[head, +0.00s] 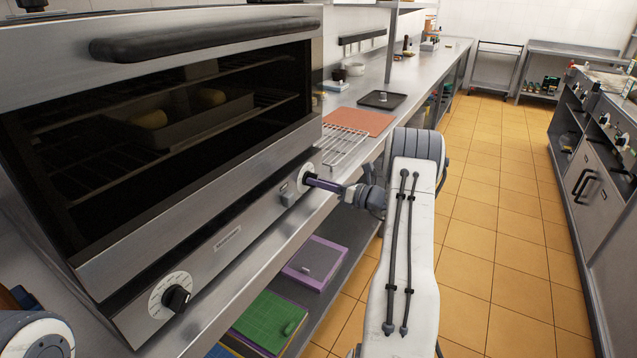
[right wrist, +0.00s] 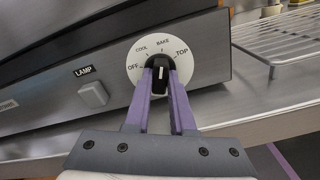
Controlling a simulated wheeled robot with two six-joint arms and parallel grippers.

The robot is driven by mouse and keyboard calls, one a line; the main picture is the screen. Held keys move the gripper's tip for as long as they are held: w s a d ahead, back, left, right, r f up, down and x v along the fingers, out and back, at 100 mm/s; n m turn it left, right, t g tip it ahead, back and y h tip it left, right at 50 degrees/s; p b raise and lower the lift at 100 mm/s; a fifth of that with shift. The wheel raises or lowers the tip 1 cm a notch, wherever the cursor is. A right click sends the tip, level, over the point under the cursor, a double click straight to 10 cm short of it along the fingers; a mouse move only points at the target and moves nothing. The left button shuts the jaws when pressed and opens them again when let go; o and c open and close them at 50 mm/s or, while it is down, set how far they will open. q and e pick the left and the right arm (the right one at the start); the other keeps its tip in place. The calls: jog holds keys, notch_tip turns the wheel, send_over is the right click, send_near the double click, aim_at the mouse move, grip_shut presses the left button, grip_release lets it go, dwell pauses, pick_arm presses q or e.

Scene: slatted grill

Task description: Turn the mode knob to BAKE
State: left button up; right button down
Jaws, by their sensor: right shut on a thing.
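The mode knob (right wrist: 160,76) is black with a white line, on a round white dial (right wrist: 137,77) marked OFF, COOL, BAKE and TOP. In the right wrist view its white line points roughly up, toward the BAKE label at the top of the dial. My right gripper (right wrist: 160,78) is shut on the knob, with one purple finger on each side. In the head view the right gripper (head: 312,182) reaches the dial (head: 306,172) at the right end of the oven's front panel, and hides most of the knob. My left gripper is not in view.
A LAMP switch (right wrist: 92,94) sits left of the dial. Another black knob (head: 176,298) is at the panel's left end. A wire rack (head: 342,143) and an orange board (head: 360,120) lie on the counter right of the oven. The tiled floor (head: 500,220) is clear.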

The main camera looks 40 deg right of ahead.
jog(key=c, duration=0.8)
grip_release()
jog(key=shift+o, duration=0.2)
jog(key=shift+s+d, duration=0.1)
jog(key=b+v, duration=0.1)
jog(key=v, duration=0.9)
jog(key=shift+s+b, duration=0.15)
jog(key=shift+b, duration=0.15)
jog(key=shift+f, duration=0.1)
